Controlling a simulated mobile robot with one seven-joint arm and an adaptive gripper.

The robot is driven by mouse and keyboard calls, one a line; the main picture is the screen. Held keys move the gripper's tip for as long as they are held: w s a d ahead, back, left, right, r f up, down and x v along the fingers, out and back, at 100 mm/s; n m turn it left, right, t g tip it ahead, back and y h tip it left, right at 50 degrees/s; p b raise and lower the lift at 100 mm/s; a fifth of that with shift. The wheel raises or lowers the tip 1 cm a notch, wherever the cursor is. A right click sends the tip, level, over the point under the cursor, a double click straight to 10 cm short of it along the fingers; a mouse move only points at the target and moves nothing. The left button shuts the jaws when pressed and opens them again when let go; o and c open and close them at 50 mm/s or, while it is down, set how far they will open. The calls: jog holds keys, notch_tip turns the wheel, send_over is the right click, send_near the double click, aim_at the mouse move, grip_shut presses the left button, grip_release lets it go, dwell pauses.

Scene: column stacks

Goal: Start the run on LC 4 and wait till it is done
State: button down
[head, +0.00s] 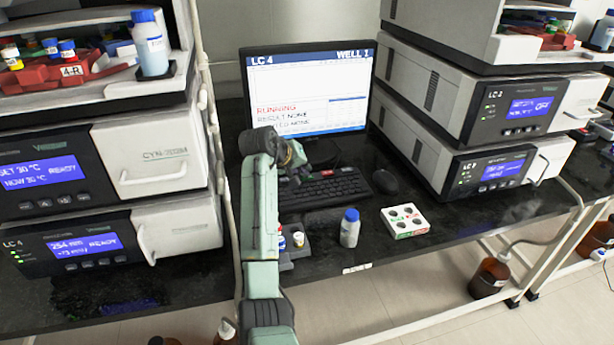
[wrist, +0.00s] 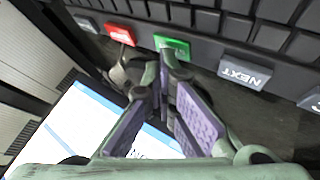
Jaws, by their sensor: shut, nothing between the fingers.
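The monitor (head: 308,90) at the back shows "LC 4", "WELL 1", a red "RUNNING" and "RESULT NONE". Part of its screen also shows in the wrist view (wrist: 75,125). The keyboard (head: 325,187) lies in front of it. In the wrist view it has a green key (wrist: 172,46), a red key (wrist: 120,34) and a "NEXT" key (wrist: 243,72). My gripper (head: 303,166) is shut and empty over the keyboard's left part. Its fingertips (wrist: 166,62) are at the green key; I cannot tell whether they touch. The LC 4 unit (head: 75,243) at left reads "254 nm READY".
A blue-capped bottle (head: 350,230), a white vial block (head: 405,222) and a mouse (head: 385,182) stand right of my arm. Small vials (head: 298,240) stand close beside my arm. Instrument stacks (head: 500,110) flank the bench. Brown bottles (head: 490,278) stand on the floor.

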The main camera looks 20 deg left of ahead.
jog(key=shift+r+p, duration=0.8)
jog(key=shift+p, duration=0.05)
notch_tip(320, 180, up, 3)
jog(key=shift+f+p, duration=0.2)
jog(key=shift+p, duration=0.95)
jog(key=shift+r, duration=1.2)
